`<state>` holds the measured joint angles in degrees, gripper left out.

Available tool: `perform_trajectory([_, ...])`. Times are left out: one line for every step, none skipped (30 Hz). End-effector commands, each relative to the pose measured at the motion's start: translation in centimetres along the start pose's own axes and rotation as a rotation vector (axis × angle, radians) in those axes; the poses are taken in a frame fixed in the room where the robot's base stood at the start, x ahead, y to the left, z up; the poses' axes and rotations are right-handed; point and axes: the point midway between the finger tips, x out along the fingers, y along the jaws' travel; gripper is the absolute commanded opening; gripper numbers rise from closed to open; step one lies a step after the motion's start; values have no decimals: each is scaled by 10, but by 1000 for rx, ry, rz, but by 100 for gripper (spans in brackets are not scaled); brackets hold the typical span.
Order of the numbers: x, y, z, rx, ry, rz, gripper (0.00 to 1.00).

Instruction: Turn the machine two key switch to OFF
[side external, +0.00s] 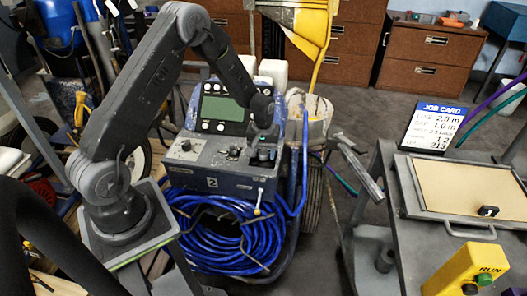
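Machine two (212,183), marked with a "2" on its front, stands in the middle with a grey control panel (208,158) on top.
A display unit (223,108) with buttons rises behind the panel. A coiled blue hose (225,235) hangs below. A job card (433,124), a tray (465,185) and a yellow RUN box (466,272) are on the right bench. A metal handle (360,170) juts between machine and bench.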

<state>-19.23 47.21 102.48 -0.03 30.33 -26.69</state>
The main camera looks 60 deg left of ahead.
Motion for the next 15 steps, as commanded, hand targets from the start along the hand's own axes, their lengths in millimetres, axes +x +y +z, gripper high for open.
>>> perform_trajectory([0, 0, 0, 0, 0, 0, 55])
perform_trajectory([0, 0, 0, 1, 0, 0, 57])
perform_trajectory([0, 0, 0, 1, 0, 0, 61])
perform_trajectory([0, 0, 0, 1, 0, 0, 61])
perform_trajectory([0, 0, 0, 1, 0, 0, 61])
perform_trajectory([0, 0, 0, 1, 0, 0, 61])
perform_trajectory([0, 0, 0, 1, 0, 0, 61])
perform_trajectory([0, 0, 0, 1, 0, 0, 61])
perform_trajectory([0, 0, 0, 1, 0, 0, 61])
perform_trajectory([0, 0, 0, 1, 1, 0, 61])
perform_trajectory([-1, 0, 0, 1, 1, 0, 61])
perform_trajectory([-3, 0, 0, 1, 1, 0, 61])
perform_trajectory([-5, 0, 0, 1, 1, 0, 61])
perform_trajectory([-8, 0, -1, 1, 2, 1, 61])
perform_trajectory([-14, 0, -1, 1, 3, 1, 61])
